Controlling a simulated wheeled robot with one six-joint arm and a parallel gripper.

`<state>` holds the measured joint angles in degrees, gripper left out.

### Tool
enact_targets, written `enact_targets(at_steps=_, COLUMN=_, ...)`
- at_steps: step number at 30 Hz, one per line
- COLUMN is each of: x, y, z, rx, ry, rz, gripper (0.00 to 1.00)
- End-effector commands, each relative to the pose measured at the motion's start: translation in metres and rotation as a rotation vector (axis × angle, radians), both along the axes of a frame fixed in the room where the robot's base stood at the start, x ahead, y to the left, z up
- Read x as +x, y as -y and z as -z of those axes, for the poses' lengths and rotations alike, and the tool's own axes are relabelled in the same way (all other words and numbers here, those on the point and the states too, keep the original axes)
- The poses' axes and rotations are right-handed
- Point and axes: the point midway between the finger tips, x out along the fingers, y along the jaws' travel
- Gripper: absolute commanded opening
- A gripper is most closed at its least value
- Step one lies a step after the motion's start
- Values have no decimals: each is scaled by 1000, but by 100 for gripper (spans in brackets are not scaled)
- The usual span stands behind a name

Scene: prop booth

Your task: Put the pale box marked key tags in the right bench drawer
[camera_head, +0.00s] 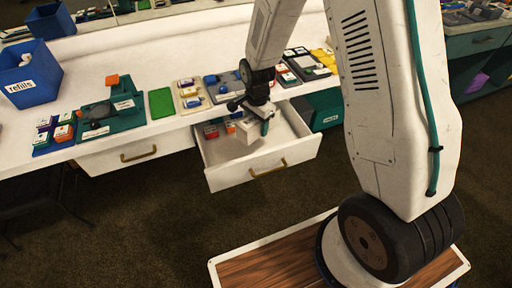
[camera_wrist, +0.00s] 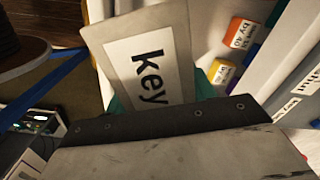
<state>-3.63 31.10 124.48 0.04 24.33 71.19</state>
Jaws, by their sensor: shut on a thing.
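My gripper (camera_head: 262,118) is shut on a pale box (camera_head: 249,131) and holds it over the open right bench drawer (camera_head: 232,176). In the wrist view the box (camera_wrist: 125,52) fills the upper middle, tilted, with a white label that reads "key"; the rest of the label is hidden behind my gripper (camera_wrist: 165,125). The drawer is pulled out, with a brass handle on its white front. I cannot tell whether the box touches the drawer floor.
Small red (camera_head: 211,131) and orange (camera_head: 230,127) boxes lie at the drawer's back left. The left drawer (camera_head: 112,160) is shut. Trays, a green mat (camera_head: 161,103) and a blue "refills" bin (camera_head: 27,75) stand on the white bench. A green bin (camera_head: 322,112) is right of the drawer.

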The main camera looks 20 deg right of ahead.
Motion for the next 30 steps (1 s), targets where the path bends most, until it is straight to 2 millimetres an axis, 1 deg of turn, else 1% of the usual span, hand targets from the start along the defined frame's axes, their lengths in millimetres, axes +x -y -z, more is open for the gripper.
enact_targets(at_steps=1, x=-1, y=0, z=16, rx=0, ry=-6, rz=0, gripper=23)
enact_targets(at_steps=3, x=-1, y=0, z=35, rx=0, ry=-5, rz=0, gripper=23)
enact_targets(at_steps=6, x=-1, y=0, z=59, rx=0, ry=-5, rz=-1, gripper=23)
enact_targets(at_steps=9, x=0, y=0, z=75, rx=0, ry=-2, rz=-1, gripper=23)
enact_targets(at_steps=17, x=0, y=0, z=94, rx=0, ry=-1, rz=-2, gripper=23)
enact_targets(at_steps=21, x=-1, y=0, z=115, rx=0, ry=-2, rz=-2, gripper=23)
enact_targets(at_steps=24, x=0, y=0, z=125, rx=0, ry=0, rz=-2, gripper=23)
enact_targets(at_steps=30, x=0, y=0, z=125, rx=0, ry=1, rz=-2, gripper=23)
